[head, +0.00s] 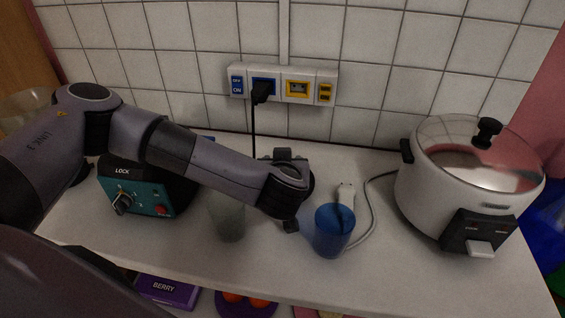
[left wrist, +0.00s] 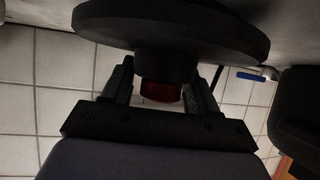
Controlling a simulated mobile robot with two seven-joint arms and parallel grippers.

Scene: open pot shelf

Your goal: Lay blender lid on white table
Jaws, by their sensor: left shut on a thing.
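The blender lid (left wrist: 175,25) is a dark round disc with a dark stem and a red part, close up in the left wrist view. My left gripper (left wrist: 162,86) has its two fingers on either side of the stem and is shut on it. In the head view my left gripper (head: 291,224) is low over the white table (head: 190,258), between a pale green cup and a blue cup. My arm hides most of the lid there. I cannot tell whether the lid touches the table. My right gripper is not in view.
A teal and black blender base (head: 150,195) stands at the left. The pale green cup (head: 229,220) and blue cup (head: 334,232) stand close to my gripper. A white cooker (head: 440,195) fills the right side. A socket strip (head: 283,84) and cable are behind.

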